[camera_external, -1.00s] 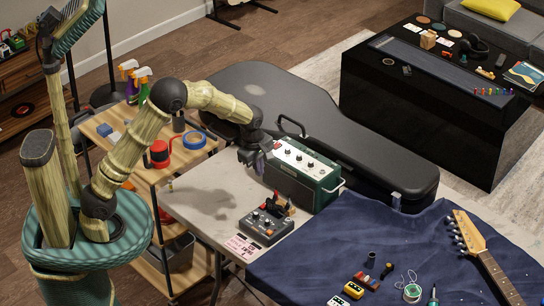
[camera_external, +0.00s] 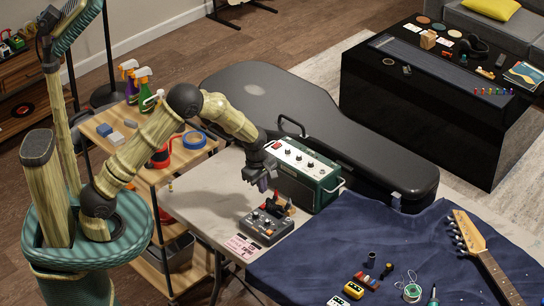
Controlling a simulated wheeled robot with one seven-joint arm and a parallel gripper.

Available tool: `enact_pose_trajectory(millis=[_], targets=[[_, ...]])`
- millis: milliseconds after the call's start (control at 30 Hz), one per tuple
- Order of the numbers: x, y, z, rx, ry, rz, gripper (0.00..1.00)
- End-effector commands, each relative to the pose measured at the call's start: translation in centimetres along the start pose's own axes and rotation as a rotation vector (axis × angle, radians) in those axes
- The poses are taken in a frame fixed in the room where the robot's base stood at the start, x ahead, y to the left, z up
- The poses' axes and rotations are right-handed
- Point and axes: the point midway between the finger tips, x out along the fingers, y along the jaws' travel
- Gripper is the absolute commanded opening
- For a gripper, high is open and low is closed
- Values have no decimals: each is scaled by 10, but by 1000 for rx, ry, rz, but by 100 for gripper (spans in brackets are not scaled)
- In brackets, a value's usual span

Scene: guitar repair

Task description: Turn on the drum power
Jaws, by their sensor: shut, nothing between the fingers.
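A small grey box with knobs (camera_external: 265,226), which may be the drum unit, lies on the work table. A red and black part stands at its back edge. My gripper (camera_external: 263,185) is shut and empty, pointing down just above and behind the grey box, apart from it. A green amplifier (camera_external: 306,175) with a pale control panel and a handle stands right of my gripper. The power switch is too small to make out.
A black guitar case (camera_external: 370,150) lies behind the amplifier. A pink and white card (camera_external: 242,246) lies at the table's front edge. A blue cloth (camera_external: 330,245) with small tools and a guitar neck (camera_external: 485,255) covers the right side. A wooden cart (camera_external: 150,172) stands left.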

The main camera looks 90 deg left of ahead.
Motion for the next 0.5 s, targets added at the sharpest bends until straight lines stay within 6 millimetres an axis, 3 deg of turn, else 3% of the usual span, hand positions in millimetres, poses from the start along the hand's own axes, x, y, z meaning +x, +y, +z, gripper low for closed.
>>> enact_pose_trajectory(millis=[233,500], targets=[[42,0,-1,-1,0,-1,0],[59,0,0,0,0,1,0]])
